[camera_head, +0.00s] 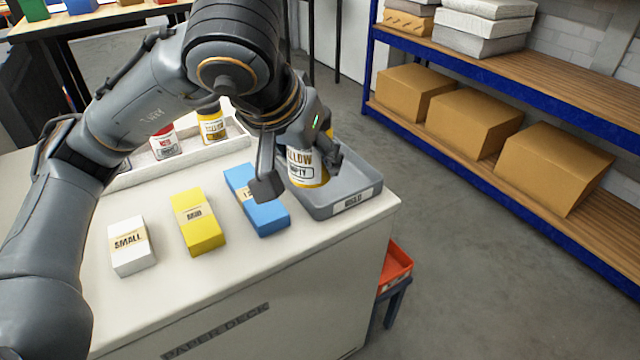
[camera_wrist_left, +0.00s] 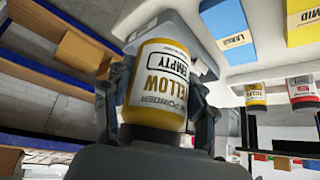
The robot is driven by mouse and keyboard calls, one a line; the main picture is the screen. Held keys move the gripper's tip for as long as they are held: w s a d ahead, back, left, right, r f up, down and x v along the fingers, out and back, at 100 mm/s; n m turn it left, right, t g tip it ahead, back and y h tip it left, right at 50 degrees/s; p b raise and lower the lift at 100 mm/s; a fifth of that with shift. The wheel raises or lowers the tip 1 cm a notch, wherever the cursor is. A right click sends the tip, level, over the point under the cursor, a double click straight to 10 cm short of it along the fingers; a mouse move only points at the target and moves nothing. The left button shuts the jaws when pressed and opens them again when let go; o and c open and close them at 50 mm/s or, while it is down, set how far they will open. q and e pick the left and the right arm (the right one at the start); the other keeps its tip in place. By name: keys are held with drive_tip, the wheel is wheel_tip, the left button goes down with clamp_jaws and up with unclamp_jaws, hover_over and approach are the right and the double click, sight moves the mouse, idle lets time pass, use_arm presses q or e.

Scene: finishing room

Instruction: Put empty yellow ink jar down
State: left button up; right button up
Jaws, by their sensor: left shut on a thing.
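My left gripper (camera_head: 300,174) is shut on a yellow jar (camera_head: 306,172) with a white label reading YELLOW and EMPTY. The jar is upright or slightly tilted, above or within the grey tray (camera_head: 366,188) at the right end of the counter. I cannot tell whether the jar touches the tray floor. In the left wrist view the jar (camera_wrist_left: 160,82) sits between both fingers, with the grey tray (camera_wrist_left: 190,28) behind it. The gripper hides part of the jar and tray. My right gripper is not in view.
Left of the tray lie a blue box (camera_head: 262,212), yellow box (camera_head: 199,222) and white box (camera_head: 130,246). Behind, a pale tray (camera_head: 128,178) holds a red-labelled jar (camera_head: 165,143) and another yellow jar (camera_head: 212,126). A shelf with cardboard boxes (camera_head: 473,127) stands right, across clear floor.

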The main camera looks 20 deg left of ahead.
use_arm(q)
drive_tip(key=w+f, duration=0.2)
drive_tip(key=w, duration=0.2)
drive_tip(key=w+f, duration=0.3)
drive_tip(key=w, duration=0.1)
drive_tip(key=w+f, duration=0.3)
drive_tip(key=w, duration=0.1)
drive_tip(key=shift+w+a+f+b, duration=0.15)
drive_tip(key=shift+b, duration=0.2)
drive_tip(key=shift+x, duration=0.85)
drive_tip(key=f, duration=0.3)
drive_tip(key=shift+w+f, duration=0.15)
drive_tip(key=shift+w, duration=0.15)
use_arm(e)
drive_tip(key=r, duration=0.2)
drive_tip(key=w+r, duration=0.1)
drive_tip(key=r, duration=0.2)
use_arm(q)
drive_tip(key=shift+b, duration=0.3)
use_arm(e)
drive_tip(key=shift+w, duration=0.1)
use_arm(q)
drive_tip(key=shift+f, duration=0.1)
drive_tip(key=o, duration=1.2)
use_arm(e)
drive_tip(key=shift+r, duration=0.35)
